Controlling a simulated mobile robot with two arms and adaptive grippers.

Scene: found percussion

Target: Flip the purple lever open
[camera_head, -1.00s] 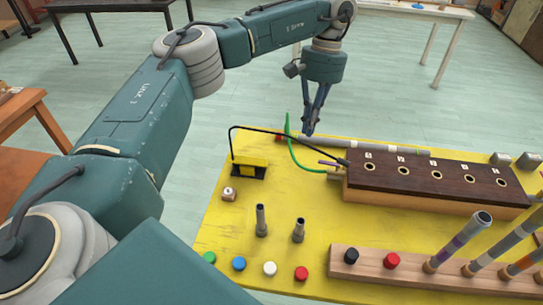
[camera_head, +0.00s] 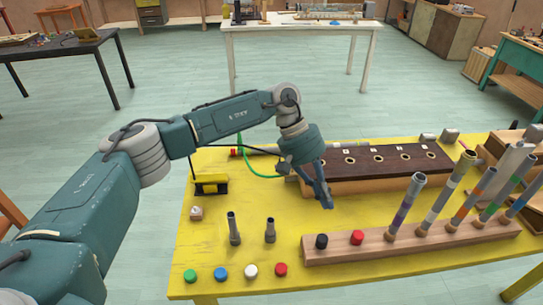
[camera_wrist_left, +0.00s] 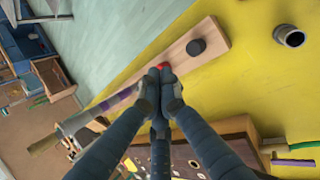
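The purple lever (camera_wrist_left: 292,162) is a thin purple bar at the end of the dark-topped wooden box, low right in the left wrist view. In the head view its place at the box's left end is hidden by my left gripper. My left gripper (camera_head: 327,205) is in front of the box (camera_head: 375,161), pointing down, fingers together and empty. In the left wrist view its fingertips (camera_wrist_left: 160,80) meet, with a red knob just beyond them in the picture. It is apart from the lever. My right gripper is in neither view.
A wooden rail (camera_head: 430,243) carries a black knob (camera_head: 321,241), a red knob (camera_head: 357,237) and several upright tubes. Two short grey tubes stand left of it. A green hose (camera_head: 262,175) curves by the box's left end. The yellow tabletop (camera_head: 270,200) is clear between.

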